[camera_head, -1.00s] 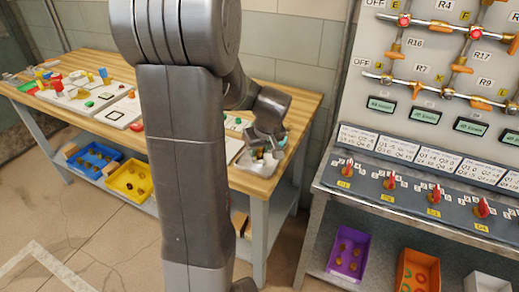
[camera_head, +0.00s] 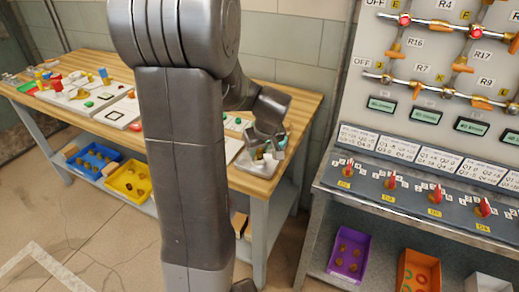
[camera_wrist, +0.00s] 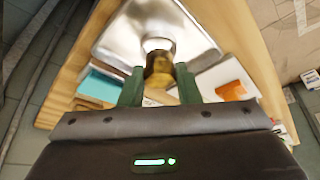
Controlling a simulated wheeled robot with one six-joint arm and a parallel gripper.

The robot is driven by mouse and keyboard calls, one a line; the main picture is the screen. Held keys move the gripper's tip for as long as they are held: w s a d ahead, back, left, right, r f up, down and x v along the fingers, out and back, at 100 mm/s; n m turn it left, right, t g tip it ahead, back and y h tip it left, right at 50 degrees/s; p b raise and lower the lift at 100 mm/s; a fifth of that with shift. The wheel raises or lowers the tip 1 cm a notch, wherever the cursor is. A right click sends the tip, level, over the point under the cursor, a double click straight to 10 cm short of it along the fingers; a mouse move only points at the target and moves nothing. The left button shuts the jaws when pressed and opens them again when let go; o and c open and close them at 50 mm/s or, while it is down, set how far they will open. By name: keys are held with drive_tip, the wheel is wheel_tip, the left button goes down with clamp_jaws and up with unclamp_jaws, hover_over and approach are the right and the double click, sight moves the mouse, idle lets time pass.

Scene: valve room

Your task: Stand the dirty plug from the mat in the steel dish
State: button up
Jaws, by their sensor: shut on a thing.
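My gripper (camera_wrist: 159,82) is shut on a brownish-yellow plug (camera_wrist: 160,65), with one green finger on each side of it. The plug shows in the wrist view at the near part of the steel dish (camera_wrist: 118,35), a shiny square tray. I cannot tell whether the plug touches the dish. In the head view my gripper (camera_head: 262,148) is over the dish (camera_head: 262,168) at the right end of the wooden table, and the plug is too small to make out. The mat cannot be told apart.
A teal block (camera_wrist: 100,84) and a white piece with an orange part (camera_wrist: 231,90) lie near the dish. The wooden table (camera_head: 262,185) holds several small parts at its left. A valve panel (camera_head: 430,90) stands to the right, with a purple bin (camera_head: 348,254) below it.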

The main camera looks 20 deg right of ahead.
drive_tip(key=shift+f+b, duration=0.85)
drive_tip(key=shift+b, duration=0.2)
idle(0.8)
drive_tip(key=shift+s+a+f+b, duration=0.1)
drive_tip(key=shift+s+f+b, duration=0.05)
drive_tip(key=shift+f+b, duration=0.15)
idle(0.9)
drive_tip(key=o, duration=1)
drive_tip(key=shift+f, duration=0.1)
drive_tip(key=shift+r, duration=0.2)
drive_tip(key=shift+o, duration=0.7)
drive_tip(key=shift+r+p, duration=2.7)
drive_tip(key=shift+r, duration=1.4)
drive_tip(key=shift+f, duration=0.15)
